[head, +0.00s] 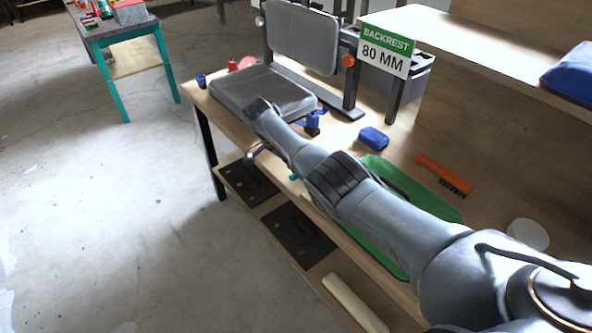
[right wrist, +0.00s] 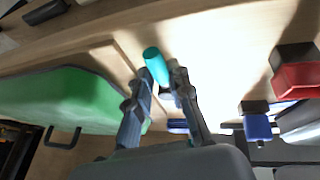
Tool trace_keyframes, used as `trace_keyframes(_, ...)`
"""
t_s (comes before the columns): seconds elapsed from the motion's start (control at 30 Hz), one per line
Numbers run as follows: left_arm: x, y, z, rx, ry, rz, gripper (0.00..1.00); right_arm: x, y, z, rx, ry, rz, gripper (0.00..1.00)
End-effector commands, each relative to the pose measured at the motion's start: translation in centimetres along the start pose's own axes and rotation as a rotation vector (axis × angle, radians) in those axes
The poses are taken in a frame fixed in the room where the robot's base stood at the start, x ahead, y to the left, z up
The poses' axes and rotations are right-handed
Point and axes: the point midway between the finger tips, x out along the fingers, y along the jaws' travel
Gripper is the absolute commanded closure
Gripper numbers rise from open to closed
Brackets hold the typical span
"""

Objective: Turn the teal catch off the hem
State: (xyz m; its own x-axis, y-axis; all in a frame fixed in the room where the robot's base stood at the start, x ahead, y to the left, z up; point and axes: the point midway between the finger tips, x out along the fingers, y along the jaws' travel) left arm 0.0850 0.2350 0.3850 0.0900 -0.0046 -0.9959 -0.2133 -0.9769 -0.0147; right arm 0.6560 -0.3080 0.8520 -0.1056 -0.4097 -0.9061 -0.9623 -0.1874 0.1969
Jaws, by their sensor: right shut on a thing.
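The teal catch (right wrist: 155,65) shows as a short rounded teal piece at the fingertips of my right gripper (right wrist: 161,82) in the right wrist view. The gripper is shut on the catch; the fingers hide part of it. In the head view a small bit of teal (head: 294,177) shows just beside my right arm, near the table's front edge. I cannot make out the hem or how the catch lies on it. My left gripper is not in view.
A green sheet or tray (head: 448,200) lies on the wooden table, also in the right wrist view (right wrist: 60,98). A grey cushion (head: 228,84), a blue block (head: 373,138) and an orange brush (head: 443,173) lie around my arm. A "BACKREST 80 MM" sign (head: 385,51) stands behind.

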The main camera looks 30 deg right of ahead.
Motion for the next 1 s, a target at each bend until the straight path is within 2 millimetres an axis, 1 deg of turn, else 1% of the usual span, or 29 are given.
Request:
trace_keyframes(0.23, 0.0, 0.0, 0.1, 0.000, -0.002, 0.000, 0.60, -0.2, -0.1, -0.2, 0.004, 0.003, -0.005, 1.00)
trace_keyframes(0.27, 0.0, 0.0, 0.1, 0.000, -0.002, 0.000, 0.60, -0.2, -0.1, -0.2, 0.005, 0.003, -0.005, 0.76)
trace_keyframes(0.3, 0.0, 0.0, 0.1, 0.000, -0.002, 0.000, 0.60, -0.2, -0.1, -0.2, 0.004, 0.003, -0.005, 0.68)
trace_keyframes(0.37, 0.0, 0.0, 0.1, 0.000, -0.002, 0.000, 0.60, -0.2, -0.1, -0.2, 0.004, 0.003, -0.005, 0.57)
trace_keyframes(0.63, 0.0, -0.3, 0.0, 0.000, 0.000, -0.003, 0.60, -0.1, -0.1, -0.1, 0.002, 0.001, -0.003, 0.57)
trace_keyframes(0.73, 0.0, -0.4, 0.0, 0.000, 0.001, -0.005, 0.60, -0.5, -0.1, -0.1, 0.001, 0.001, -0.004, 0.57)
trace_keyframes(0.87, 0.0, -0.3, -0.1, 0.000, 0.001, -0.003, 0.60, -2.3, -0.1, -0.1, 0.002, 0.002, -0.006, 0.57)
trace_keyframes(1.0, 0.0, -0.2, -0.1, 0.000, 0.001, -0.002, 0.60, -5.3, -0.1, -0.1, 0.002, 0.001, -0.007, 0.57)
